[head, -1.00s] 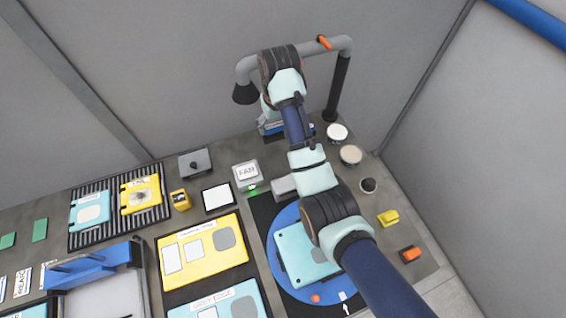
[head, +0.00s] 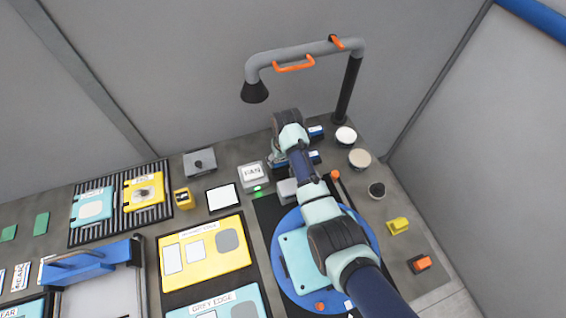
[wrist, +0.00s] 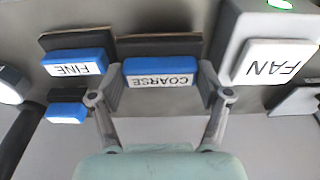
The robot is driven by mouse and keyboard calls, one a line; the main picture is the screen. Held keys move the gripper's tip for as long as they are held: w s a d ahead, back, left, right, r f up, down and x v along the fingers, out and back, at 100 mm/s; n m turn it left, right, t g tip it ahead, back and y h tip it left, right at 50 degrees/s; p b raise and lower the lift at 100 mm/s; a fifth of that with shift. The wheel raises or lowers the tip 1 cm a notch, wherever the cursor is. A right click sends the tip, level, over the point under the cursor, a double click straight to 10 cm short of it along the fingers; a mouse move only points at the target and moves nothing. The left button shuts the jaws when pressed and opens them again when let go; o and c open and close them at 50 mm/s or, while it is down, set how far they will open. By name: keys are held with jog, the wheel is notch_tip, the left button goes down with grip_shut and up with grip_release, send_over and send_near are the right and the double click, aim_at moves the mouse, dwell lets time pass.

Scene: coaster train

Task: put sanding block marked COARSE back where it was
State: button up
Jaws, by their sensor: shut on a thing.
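The blue sanding block marked COARSE (wrist: 160,73) is between the two fingers of my gripper (wrist: 160,82) in the wrist view. The fingers are shut on its two ends. A dark brown slab (wrist: 158,46) shows directly behind the block; I cannot tell whether they touch. The blue block marked FINE (wrist: 72,64) is to its left, in front of a similar dark slab. Another blue block (wrist: 68,112) is lower left, its label unreadable. In the head view, my arm largely hides the gripper and the COARSE block at the back of the bench.
The grey FAN box (wrist: 268,62) stands close to the right of my gripper; it also shows in the head view (head: 252,175). A grey duct with a black nozzle (head: 255,92) arches over the back. Round pads (head: 345,136) lie at the right. A blue turntable (head: 283,278) lies under my arm.

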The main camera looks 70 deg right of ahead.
aim_at(285, 168)
jog(key=shift+f, duration=0.95)
jog(key=shift+f, duration=0.1)
jog(key=o, duration=1.2)
jog(key=r, duration=0.4)
jog(key=s+a+r+p, duration=0.1)
jog(key=r, duration=0.3)
jog(key=r+p, duration=0.1)
jog(key=r, duration=0.3)
jog(key=shift+s+a, duration=0.15)
jog(key=shift+a, duration=0.05)
